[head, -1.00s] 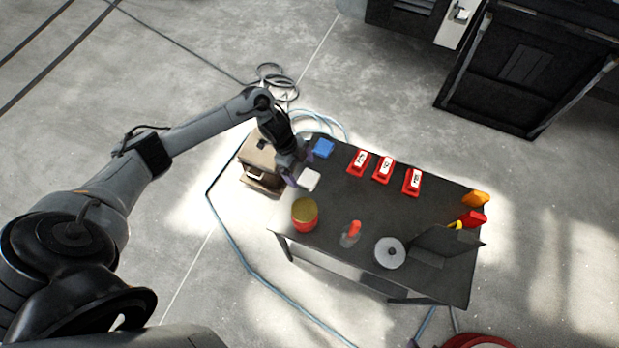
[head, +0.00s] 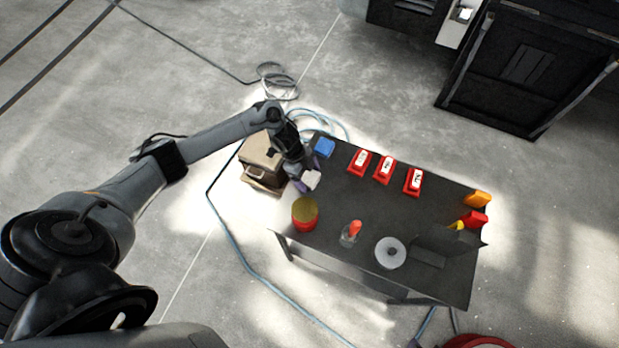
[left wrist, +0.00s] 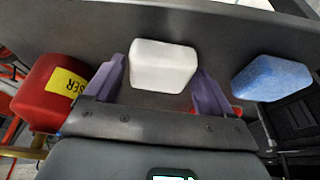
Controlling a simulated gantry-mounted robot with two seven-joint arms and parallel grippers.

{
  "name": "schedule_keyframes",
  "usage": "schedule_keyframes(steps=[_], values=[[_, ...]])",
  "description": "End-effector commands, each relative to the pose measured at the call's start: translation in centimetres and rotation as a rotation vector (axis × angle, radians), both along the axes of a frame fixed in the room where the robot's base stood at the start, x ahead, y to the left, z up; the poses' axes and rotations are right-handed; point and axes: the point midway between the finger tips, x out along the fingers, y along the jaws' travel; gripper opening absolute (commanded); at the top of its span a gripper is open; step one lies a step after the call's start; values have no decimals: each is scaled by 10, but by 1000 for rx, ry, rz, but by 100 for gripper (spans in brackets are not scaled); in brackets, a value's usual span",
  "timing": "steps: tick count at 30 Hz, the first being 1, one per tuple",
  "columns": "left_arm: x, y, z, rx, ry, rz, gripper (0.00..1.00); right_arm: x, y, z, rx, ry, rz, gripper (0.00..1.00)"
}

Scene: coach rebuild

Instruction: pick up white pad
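The white pad (head: 312,180) lies at the left end of the dark table, a small pale block with rounded edges. In the left wrist view the white pad (left wrist: 163,64) sits between and slightly beyond the purple fingertips. My left gripper (head: 305,182) is at the pad, with its fingers spread. In the left wrist view my left gripper (left wrist: 160,82) has one finger on each side of the pad's near end. Whether the fingers touch the pad cannot be told. My right gripper is not in view.
A blue sponge (head: 324,147) and a red tin (head: 305,214) flank the pad. Several red labelled boxes (head: 384,169) line the table's back. A bottle with a red top (head: 350,233) and a white disc (head: 390,252) stand towards the front. The table's middle (head: 345,200) is clear.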

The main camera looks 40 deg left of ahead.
Motion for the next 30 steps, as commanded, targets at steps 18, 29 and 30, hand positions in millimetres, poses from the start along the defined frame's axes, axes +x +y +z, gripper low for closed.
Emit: schedule_keyframes(steps=[18,29,30], values=[[0,0,2,0,0,-1,44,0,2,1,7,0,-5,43],[1,1,37,0,-4,-2,44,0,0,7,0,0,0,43],[1,0,45,0,-4,-2,44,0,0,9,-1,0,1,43]])
